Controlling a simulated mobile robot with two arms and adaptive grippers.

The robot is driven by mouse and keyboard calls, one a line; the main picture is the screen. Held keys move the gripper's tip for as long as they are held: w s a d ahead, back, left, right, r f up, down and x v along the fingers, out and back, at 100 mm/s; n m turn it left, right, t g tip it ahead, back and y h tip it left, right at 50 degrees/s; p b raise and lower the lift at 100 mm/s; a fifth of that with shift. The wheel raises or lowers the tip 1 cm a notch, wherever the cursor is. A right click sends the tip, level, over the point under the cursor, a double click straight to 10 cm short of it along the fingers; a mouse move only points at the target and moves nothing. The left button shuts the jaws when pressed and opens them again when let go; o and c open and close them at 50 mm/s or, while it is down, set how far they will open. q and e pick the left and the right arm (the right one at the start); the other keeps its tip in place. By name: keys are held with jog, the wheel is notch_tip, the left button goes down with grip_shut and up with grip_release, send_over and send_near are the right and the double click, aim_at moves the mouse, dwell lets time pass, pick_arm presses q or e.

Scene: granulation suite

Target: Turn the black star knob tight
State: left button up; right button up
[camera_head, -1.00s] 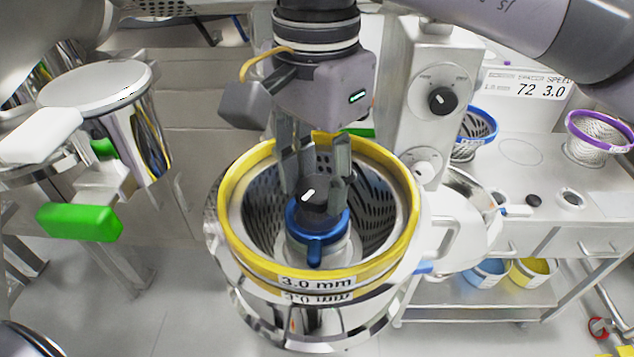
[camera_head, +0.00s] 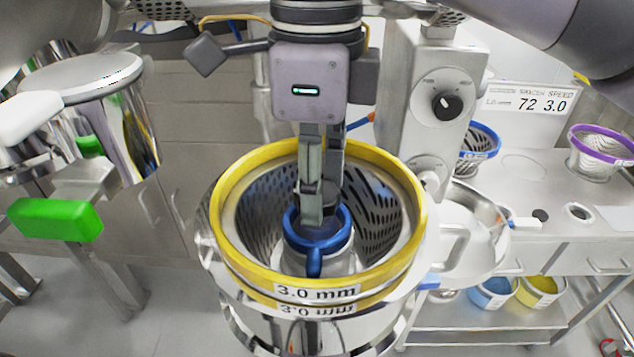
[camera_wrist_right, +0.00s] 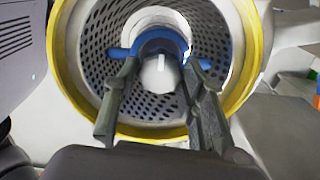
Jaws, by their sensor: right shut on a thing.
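The black star knob sits in the middle of the blue-ringed hub (camera_head: 314,243), inside the yellow-rimmed 3.0 mm screen basket (camera_head: 235,190). In the head view the fingers hide most of the knob. In the right wrist view its face with a white mark (camera_wrist_right: 160,72) shows between the fingers and looks pale under the light. My right gripper (camera_head: 320,205) reaches straight down into the basket and is shut on the knob, with one finger on each side. My left gripper is not in view.
A grey machine column with a black dial (camera_head: 446,104) stands behind and right of the basket. A bench at right holds a blue-rimmed basket (camera_head: 483,143) and a purple-rimmed basket (camera_head: 600,140). A green handle (camera_head: 55,219) juts in at left. The basket wall closely surrounds my fingers.

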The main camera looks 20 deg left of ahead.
jog(key=m+b, duration=0.1)
jog(key=m, duration=0.5)
jog(key=shift+r+m, duration=0.1)
jog(key=shift+m, duration=0.2)
dwell(0.4)
jog(key=o, duration=1.2)
jog(key=shift+c, duration=0.2)
notch_tip(320, 180, up, 12)
